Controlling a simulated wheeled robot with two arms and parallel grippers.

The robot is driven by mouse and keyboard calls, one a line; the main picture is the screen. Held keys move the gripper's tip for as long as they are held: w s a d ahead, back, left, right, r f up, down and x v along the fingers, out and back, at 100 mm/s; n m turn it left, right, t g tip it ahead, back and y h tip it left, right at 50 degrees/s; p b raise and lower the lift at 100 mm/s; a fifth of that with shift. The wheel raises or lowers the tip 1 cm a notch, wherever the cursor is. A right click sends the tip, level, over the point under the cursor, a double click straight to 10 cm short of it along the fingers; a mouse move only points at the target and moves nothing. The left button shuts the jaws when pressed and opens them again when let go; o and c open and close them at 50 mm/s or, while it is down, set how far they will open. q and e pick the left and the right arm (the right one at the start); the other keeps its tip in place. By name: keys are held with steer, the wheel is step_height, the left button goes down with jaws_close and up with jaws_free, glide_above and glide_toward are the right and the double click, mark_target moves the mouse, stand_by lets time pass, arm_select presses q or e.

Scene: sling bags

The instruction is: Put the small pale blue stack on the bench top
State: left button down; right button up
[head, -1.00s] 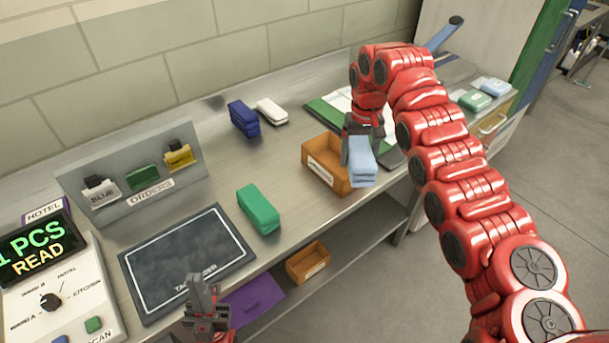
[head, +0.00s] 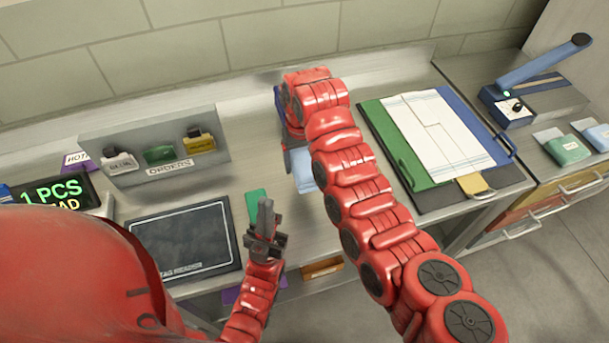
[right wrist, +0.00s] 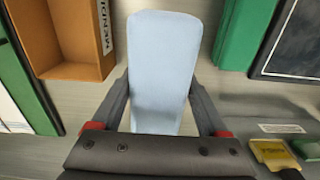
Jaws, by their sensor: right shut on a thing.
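The small pale blue stack (head: 302,172) is in my right gripper (head: 293,142), over the bench top (head: 248,130) between the green stack (head: 256,204) and the large board. In the right wrist view the pale blue stack (right wrist: 163,65) lies between both fingers (right wrist: 160,100), which are shut on it. The bench surface shows behind it; I cannot tell how high the stack is. My arm hides part of it in the head view. My left gripper (head: 265,225) is near the front edge, by the green stack, with nothing visible in it; its finger gap is unclear.
In the right wrist view an orange bin (right wrist: 70,45) is left of the stack and the green stack (right wrist: 243,30) is right. The tag reader mat (head: 185,240) and orders rack (head: 155,150) stand left. A board with white sheets (head: 435,135) lies right.

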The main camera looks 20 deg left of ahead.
steer(key=shift+s+a+f, duration=0.2)
steer(key=shift+s+a, duration=0.05)
step_height(320, 180, down, 5)
steer(key=shift+s+f+p, duration=0.1)
steer(key=shift+f+p, duration=0.05)
steer(key=shift+p, duration=1)
steer(key=shift+f+p, duration=0.35)
steer(key=shift+f, duration=0.6)
step_height(320, 180, down, 2)
steer(key=shift+a+f, duration=0.1)
steer(key=shift+f, duration=0.25)
steer(key=o, duration=1.4)
